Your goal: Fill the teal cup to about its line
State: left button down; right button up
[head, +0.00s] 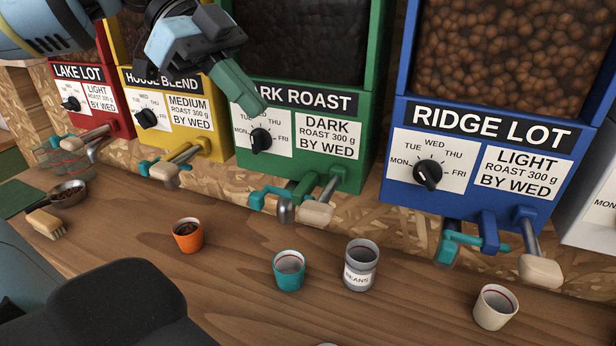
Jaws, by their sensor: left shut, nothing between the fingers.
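The teal cup (289,277) stands upright on the wooden counter, below the green Dark Roast dispenser (310,160). A red line shows inside near its rim, and I see no beans in it. My left gripper (252,103) is shut and empty, in front of the green dispenser, just above its black dial (260,140); I cannot tell whether it touches the panel. Under the dispenser are a green spout, a teal handle (268,196) and a cream-ended lever (317,212). My right gripper is not in view.
Blue Ridge Lot (480,165), yellow House Blend (178,105) and red Lake Lot (88,100) dispensers flank it. An orange cup with beans (187,237), grey BEANS tin (361,267), cream cup (494,310), scoop (66,193) and brush (45,224) stand or lie on the counter (235,300).

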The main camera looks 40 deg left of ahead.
pick_arm(q)
send_over(321, 208)
jog(key=a, duration=0.3)
jog(key=f, duration=0.7)
jog(key=shift+s+d+f, duration=0.2)
jog(key=shift+s, duration=0.15)
notch_tip(321, 208, down, 2)
jog(key=shift+f, duration=0.85)
jog(key=shift+a, duration=0.1)
